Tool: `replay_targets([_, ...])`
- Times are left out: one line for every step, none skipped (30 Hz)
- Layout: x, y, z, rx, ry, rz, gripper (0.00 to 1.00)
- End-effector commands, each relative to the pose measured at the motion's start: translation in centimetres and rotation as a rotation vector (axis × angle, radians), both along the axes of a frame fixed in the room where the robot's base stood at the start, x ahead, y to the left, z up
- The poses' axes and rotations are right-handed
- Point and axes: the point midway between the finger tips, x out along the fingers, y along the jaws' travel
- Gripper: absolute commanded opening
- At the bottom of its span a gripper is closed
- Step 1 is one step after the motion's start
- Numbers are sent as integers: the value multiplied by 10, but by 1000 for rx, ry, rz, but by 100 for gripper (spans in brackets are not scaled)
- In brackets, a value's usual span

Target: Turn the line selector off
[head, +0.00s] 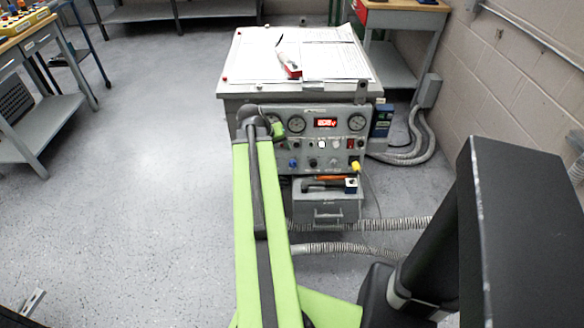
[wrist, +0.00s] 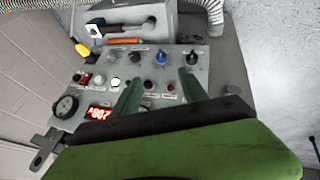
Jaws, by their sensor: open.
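The grey control panel (head: 322,150) stands on the front of the cabinet, with gauges, a lit red display, knobs and buttons. In the wrist view it appears turned over, with a black knob (wrist: 148,85), a blue knob (wrist: 161,55) and a black knob (wrist: 135,57). The labels are too small to read, so I cannot tell which control is the line selector. My gripper (wrist: 161,75) is open, its two green fingers apart in front of the panel, with nothing between them that I see held. In the head view my gripper (head: 277,130) is at the panel's left side, partly hidden by my arm.
Papers and a red-and-white object (head: 289,66) lie on the cabinet top. A tray below the panel holds tools (head: 330,184). Grey corrugated hoses (head: 360,224) run on the floor at the right. Workbenches stand left and back right. The floor at left is clear.

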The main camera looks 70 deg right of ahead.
Motion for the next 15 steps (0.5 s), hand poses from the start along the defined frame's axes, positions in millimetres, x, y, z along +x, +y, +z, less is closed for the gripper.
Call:
replay_targets([0, 0, -2, 1, -1, 0, 52])
replay_targets([0, -1, -3, 1, -1, 0, 52])
replay_targets([0, -2, -6, 1, -1, 0, 52])
replay_targets([0, -3, -9, 1, 0, 0, 52])
replay_targets([0, -5, -12, 1, 0, 0, 52])
replay_targets([-1, -7, -18, 1, -1, -1, 52])
replay_targets([-1, -10, -22, 1, -1, -1, 52])
replay_targets([-2, -12, -28, 1, -1, -1, 52])
replay_targets([-3, -16, -35, 2, -1, 0, 52])
replay_targets([-3, -18, -41, 2, -1, 0, 52])
replay_targets([-4, -22, -47, 2, -1, 0, 52])
replay_targets([-5, -26, -56, 2, -1, 0, 52])
replay_targets([-6, -30, -63, 2, -2, 0, 52])
replay_targets([-7, -33, -69, 2, -2, 0, 52])
replay_targets([-8, -38, -78, 2, -2, 0, 52])
